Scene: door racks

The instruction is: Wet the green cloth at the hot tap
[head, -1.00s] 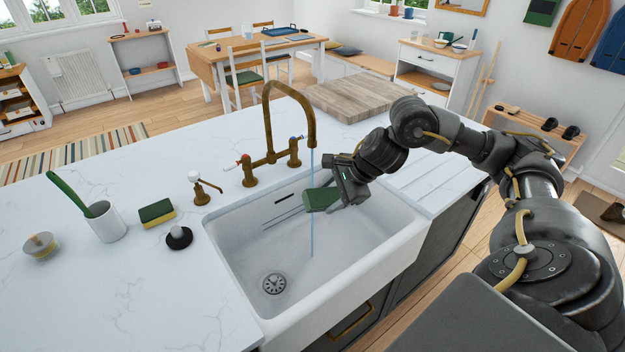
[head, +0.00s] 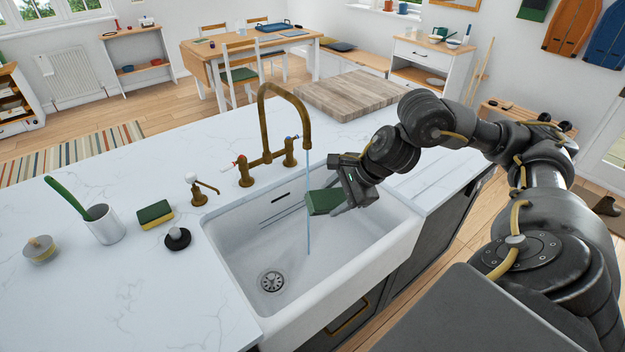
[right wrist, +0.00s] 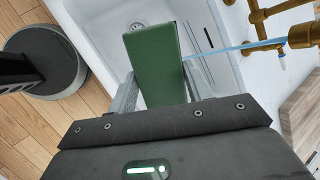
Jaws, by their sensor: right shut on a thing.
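The green cloth (head: 325,201) is a folded block held over the sink, and it also shows in the right wrist view (right wrist: 155,65). My right gripper (head: 346,194) is shut on it, with fingers (right wrist: 158,92) on both sides. The brass tap (head: 262,120) has a red-marked handle (head: 238,163) at left and a blue-marked one (head: 291,140) at right. A thin blue water stream (head: 308,230) falls from the spout past the cloth's left edge. I cannot tell whether it touches the cloth. My left gripper is not in view.
The white sink (head: 240,240) has a drain (head: 271,281). On the counter left of it are a sponge (head: 155,214), a black plug (head: 177,238), a soap dispenser (head: 197,190) and a cup with a green brush (head: 104,225). A wooden board (head: 350,95) lies behind.

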